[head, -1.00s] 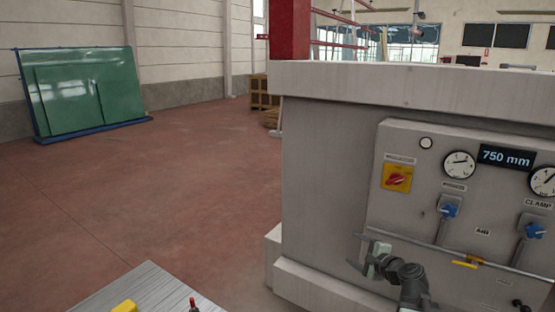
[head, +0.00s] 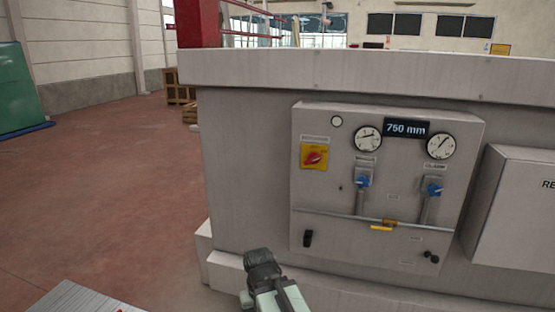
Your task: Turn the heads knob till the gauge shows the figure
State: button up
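A grey control panel (head: 330,215) is on the machine's front. The left blue knob (head: 363,182) sits below the left round gauge (head: 368,139); its label is too small to read surely. The right blue knob (head: 433,190), labelled CLAMP, sits below the right gauge (head: 440,146). The left needle points left and slightly down; its figures are unreadable. A dark display (head: 406,129) between the gauges reads 750 mm. My gripper (head: 262,262) is at the bottom centre, below and left of the knobs and apart from them; its fingers cannot be made out.
A red switch on a yellow plate (head: 314,157) is at the panel's upper left. A rail with a yellow lever (head: 382,227) crosses below the knobs. A grey box (head: 518,215) juts out at right. Red floor (head: 110,200) is clear at left.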

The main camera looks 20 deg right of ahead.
aim_at(363, 182)
jog(key=z, duration=1.05)
